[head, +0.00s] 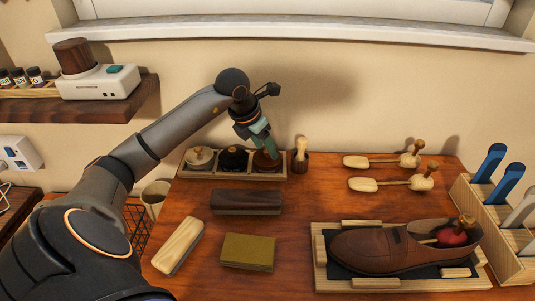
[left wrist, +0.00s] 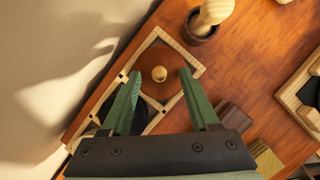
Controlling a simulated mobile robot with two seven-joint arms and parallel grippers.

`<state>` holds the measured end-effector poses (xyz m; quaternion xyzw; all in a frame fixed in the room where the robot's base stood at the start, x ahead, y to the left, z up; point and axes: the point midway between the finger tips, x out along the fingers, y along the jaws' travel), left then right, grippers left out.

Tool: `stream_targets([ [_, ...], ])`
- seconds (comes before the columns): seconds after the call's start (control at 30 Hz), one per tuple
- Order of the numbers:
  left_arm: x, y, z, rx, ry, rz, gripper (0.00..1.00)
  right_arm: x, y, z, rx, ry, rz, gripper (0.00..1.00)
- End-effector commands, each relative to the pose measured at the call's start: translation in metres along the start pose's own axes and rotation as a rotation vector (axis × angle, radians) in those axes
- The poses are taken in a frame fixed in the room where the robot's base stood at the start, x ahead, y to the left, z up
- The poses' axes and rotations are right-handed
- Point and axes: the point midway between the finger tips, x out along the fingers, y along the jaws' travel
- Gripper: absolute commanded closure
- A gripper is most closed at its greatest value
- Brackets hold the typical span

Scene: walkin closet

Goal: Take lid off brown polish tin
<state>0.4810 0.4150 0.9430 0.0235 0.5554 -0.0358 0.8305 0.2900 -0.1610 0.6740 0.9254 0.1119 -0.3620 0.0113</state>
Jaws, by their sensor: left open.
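The brown polish tin (head: 263,165) sits in the right compartment of a wooden tray (head: 232,177) at the back of the table. In the left wrist view its brown lid (left wrist: 158,55) is on, with a round pale wooden knob (left wrist: 159,73) in the middle. My left gripper (head: 268,150) points down over this tin, and its green fingers partly hide it in the head view. In the left wrist view the fingers are open, one on each side of the knob and apart from it. My right gripper is not in view.
Beside it in the tray are a black tin (head: 233,158) and a pale tin (head: 200,158). A small dark cup with a wooden-handled tool (head: 301,150) stands close at the right. A dark brush (head: 246,202) lies in front. A shoe (head: 385,249) rests on a stand at the front right.

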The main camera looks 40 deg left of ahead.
Motion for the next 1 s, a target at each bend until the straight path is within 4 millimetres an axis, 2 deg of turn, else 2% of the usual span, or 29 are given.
stream_targets([
  [0.1,0.0064,-0.0001,-0.0002,0.002,0.0,0.001,0.39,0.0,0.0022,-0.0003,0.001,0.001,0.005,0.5],
  [0.3,0.0066,0.0001,-0.0002,0.002,-0.001,0.001,0.39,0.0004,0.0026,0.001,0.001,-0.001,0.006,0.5],
  [0.83,0.0061,0.0002,-0.0001,0.001,-0.001,0.001,0.98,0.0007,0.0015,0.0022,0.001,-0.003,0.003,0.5],
  [1.0,0.006,0.0002,-0.0001,0.001,-0.001,0.001,1.0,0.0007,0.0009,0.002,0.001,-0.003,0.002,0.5],
])
